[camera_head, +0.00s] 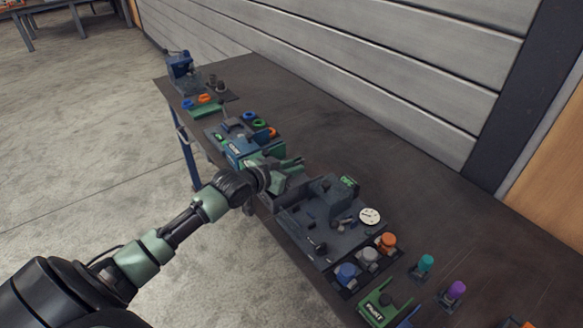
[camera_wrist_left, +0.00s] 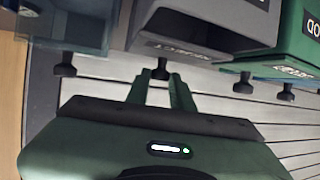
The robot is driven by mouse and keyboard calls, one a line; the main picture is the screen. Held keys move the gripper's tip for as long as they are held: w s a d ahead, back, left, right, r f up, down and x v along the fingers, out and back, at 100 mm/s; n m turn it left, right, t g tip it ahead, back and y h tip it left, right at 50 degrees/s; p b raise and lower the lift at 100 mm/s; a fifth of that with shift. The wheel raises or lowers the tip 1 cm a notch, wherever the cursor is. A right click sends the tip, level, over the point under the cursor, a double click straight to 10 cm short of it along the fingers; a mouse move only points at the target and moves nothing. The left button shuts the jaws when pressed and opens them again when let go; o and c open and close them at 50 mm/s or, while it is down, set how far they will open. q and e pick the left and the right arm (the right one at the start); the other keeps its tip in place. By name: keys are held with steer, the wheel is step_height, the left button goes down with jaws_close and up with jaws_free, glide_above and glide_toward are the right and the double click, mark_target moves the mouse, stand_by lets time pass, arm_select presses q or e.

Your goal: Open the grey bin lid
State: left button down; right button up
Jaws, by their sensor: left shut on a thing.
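In the left wrist view a grey bin (camera_wrist_left: 205,18) with a label on its face is at the top middle. A small black knob (camera_wrist_left: 161,66) shows at its edge. The two green fingers of my left gripper (camera_wrist_left: 161,77) close around this knob. In the head view my left gripper (camera_head: 293,167) is over the table, between the blue labelled box and the dark grey fixture. The knob is hidden there, and I cannot tell how far the lid is raised.
The wrist view also shows a green bin (camera_wrist_left: 294,40) and a bluish clear box (camera_wrist_left: 75,25) beside the grey bin. In the head view a blue box (camera_head: 238,152), a dark grey fixture (camera_head: 335,196) and coloured parts crowd the table's near edge. The table's wall side (camera_head: 400,165) is clear.

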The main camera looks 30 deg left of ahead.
arm_select(q)
steer(key=w, duration=0.1)
steer(key=w+d, duration=0.1)
steer(key=w, duration=0.2)
steer(key=shift+d+b, duration=0.3)
steer(key=c, duration=1.2)
jaws_free()
steer(key=shift+s, duration=0.15)
steer(key=b+v, duration=0.1)
steer(key=v, duration=0.6)
steer(key=shift+s+r, duration=0.15)
steer(key=shift+s, duration=0.15)
